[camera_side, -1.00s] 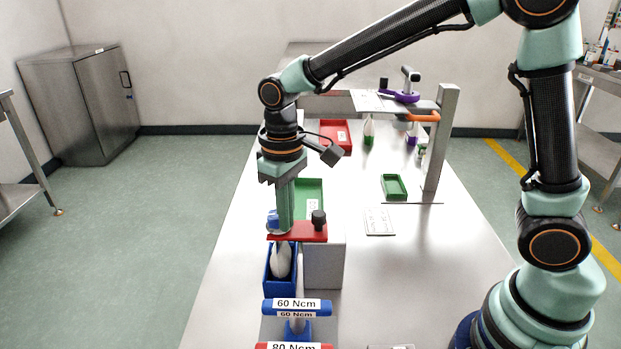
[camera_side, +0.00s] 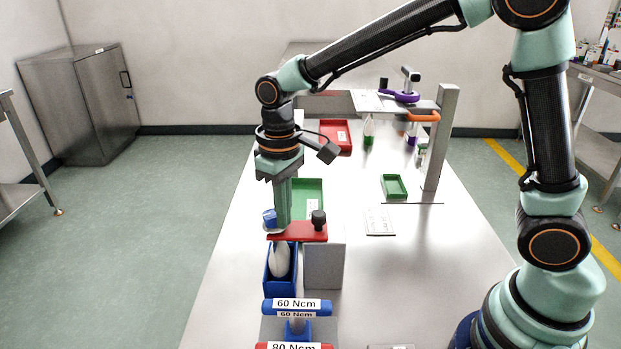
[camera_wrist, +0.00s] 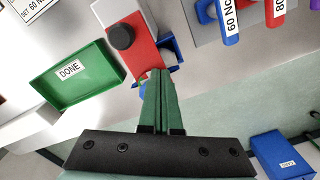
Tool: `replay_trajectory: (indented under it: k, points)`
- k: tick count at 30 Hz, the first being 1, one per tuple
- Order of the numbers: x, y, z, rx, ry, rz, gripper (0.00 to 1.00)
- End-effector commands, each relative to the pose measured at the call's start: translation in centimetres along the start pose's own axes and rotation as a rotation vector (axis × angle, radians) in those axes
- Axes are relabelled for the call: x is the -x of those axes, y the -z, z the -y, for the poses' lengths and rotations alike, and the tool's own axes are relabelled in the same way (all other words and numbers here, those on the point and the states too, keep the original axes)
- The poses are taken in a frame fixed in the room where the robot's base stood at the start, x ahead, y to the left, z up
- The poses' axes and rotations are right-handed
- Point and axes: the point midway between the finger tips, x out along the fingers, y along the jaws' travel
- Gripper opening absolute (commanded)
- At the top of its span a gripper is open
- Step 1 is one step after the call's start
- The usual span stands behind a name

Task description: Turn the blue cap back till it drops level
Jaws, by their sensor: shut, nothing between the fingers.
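The blue cap (camera_side: 269,217) shows in the side view at the left end of the red clamp plate (camera_side: 305,232), on the neck of a white bottle (camera_side: 280,260). It looks slightly tilted. The bottle stands in a blue holder (camera_side: 268,276). My gripper (camera_side: 283,224) is shut and empty, its green fingers pointing down just right of the cap; whether they touch it I cannot tell. In the wrist view my gripper (camera_wrist: 157,74) shows closed fingers over the end of the red plate (camera_wrist: 143,57). The cap is not clear there.
A black knob (camera_side: 318,218) stands on the red plate, right of the fingers. A grey block (camera_side: 324,266) is below it. Handles marked 60 Ncm (camera_side: 296,306) lie in front. Green (camera_side: 307,195) and red (camera_side: 337,136) trays are behind. The table's right side is mostly clear.

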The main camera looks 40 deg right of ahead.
Motion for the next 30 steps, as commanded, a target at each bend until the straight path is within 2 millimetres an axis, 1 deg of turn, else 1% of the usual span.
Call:
replay_trajectory:
  k: [13,30]
  points:
    - [0.0,-0.1,-0.3,0.0,0.0,-0.001,0.0]
    - [0.0,-0.1,-1.7,0.0,0.0,-0.001,0.0]
